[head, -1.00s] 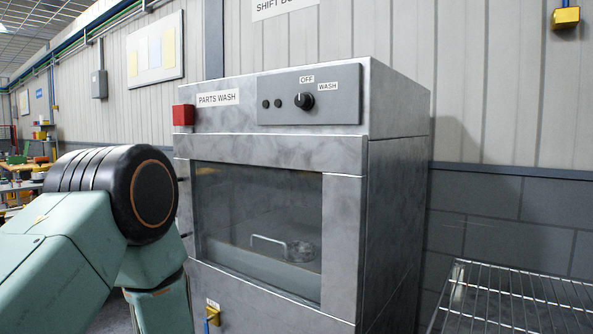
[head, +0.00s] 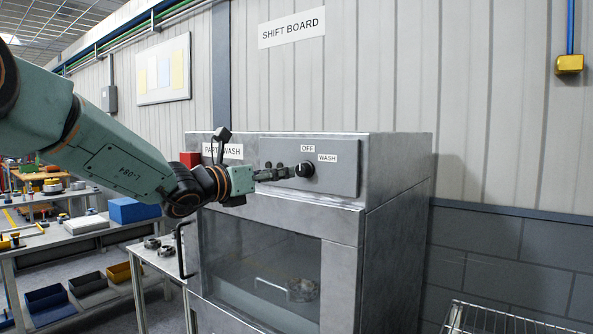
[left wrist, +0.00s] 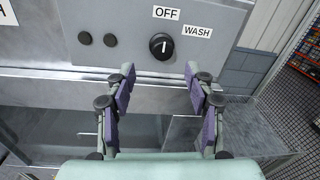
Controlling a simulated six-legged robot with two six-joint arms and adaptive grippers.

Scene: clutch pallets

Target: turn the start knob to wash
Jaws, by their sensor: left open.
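The black start knob (head: 305,169) is on the grey panel (head: 347,180) of the parts washer, below an OFF label (head: 308,148) and left of a WASH label (head: 327,158). In the left wrist view the knob (left wrist: 162,46) has a white mark that stands nearly upright, towards OFF. My left gripper (head: 286,173) reaches in from the left, its tips close to the knob. In the left wrist view my left gripper (left wrist: 159,73) is open, its purple-padded fingers apart. The knob shows just beyond the tips, between them, and nothing is held. My right gripper is not in view.
The washer door with its window (head: 260,262) is shut below the panel, with a dark handle (head: 180,250) at its left. A red box (head: 189,159) sits at the upper left. A wire rack (head: 510,318) stands at lower right. Workbenches stand at left.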

